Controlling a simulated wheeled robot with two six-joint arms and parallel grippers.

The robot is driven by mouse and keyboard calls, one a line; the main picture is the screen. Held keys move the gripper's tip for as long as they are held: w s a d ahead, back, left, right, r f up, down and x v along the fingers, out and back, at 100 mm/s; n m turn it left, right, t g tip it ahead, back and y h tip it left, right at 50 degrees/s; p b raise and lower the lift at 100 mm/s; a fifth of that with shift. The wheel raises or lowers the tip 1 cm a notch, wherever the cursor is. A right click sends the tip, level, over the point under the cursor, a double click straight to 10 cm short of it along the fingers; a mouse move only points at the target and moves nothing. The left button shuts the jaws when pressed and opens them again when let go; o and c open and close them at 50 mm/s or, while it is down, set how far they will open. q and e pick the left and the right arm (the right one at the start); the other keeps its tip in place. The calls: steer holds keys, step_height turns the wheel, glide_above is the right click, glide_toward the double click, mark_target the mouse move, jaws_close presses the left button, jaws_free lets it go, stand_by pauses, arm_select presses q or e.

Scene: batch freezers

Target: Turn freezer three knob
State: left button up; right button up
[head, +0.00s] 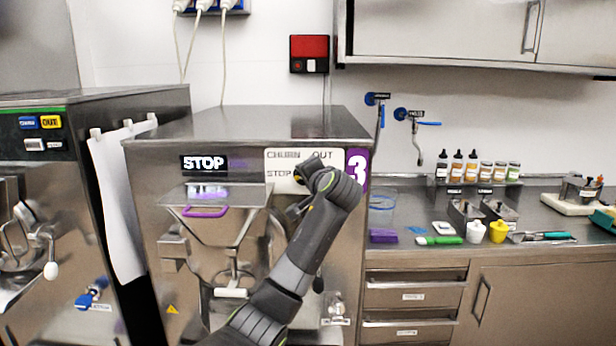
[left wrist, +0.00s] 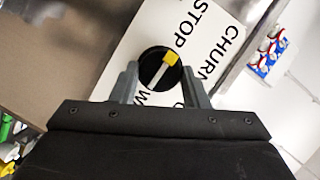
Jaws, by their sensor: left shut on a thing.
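Freezer three (head: 240,125) is a steel machine with a purple "3" sign (head: 356,170) at its top right front. Its white label plate (head: 290,158) reads "CHURN", "OUT" and "STOP", partly covered by my left arm. In the left wrist view the black round knob (left wrist: 152,72) with a yellow-tipped white pointer sits on this plate. The yellow tip points up and slightly right in that view. My left gripper (left wrist: 160,88) is shut on the knob, one finger at each side. My right gripper is not in view.
Another freezer (head: 40,140) stands at the left, with a white sheet (head: 118,205) hanging beside it. Freezer three's hopper (head: 213,215) with a purple handle juts out left of my arm. At the right, a counter (head: 400,245) holds bottles, cups and tools.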

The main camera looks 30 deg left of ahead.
arm_select(q)
steer(key=shift+r, duration=0.3)
steer(key=o, duration=0.8)
steer(key=shift+a, duration=0.1)
steer(key=shift+o, duration=0.9)
steer(key=shift+a+f, duration=0.1)
steer(key=b+v, duration=0.5)
steer(key=v, duration=1.2)
steer(key=shift+f, duration=0.1)
